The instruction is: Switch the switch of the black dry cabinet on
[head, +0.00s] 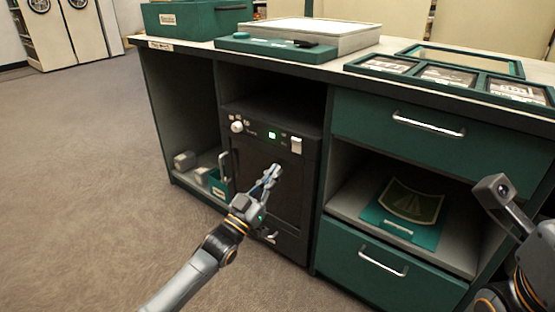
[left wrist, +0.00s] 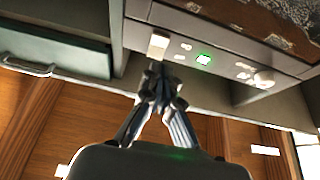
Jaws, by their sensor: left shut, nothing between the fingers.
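The black dry cabinet (head: 258,185) stands in an open bay of the counter. Its control strip carries a white switch (head: 296,145) at the right end, a lit green display (head: 272,135) and a round knob (head: 237,127) at the left end. My left gripper (head: 275,170) is shut and empty in front of the cabinet door, below the switch in the head view. In the left wrist view, the shut fingertips (left wrist: 158,72) point at the switch (left wrist: 158,45) and appear close to it. I cannot tell whether they touch or which way the switch is set. My right gripper's fingers do not show.
Green drawers (head: 432,150) and a shelf with a green folder (head: 403,215) lie right of the cabinet. A green box (head: 221,184) stands on the lower left shelf. Trays and frames cover the counter top (head: 335,62). The floor at left is clear.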

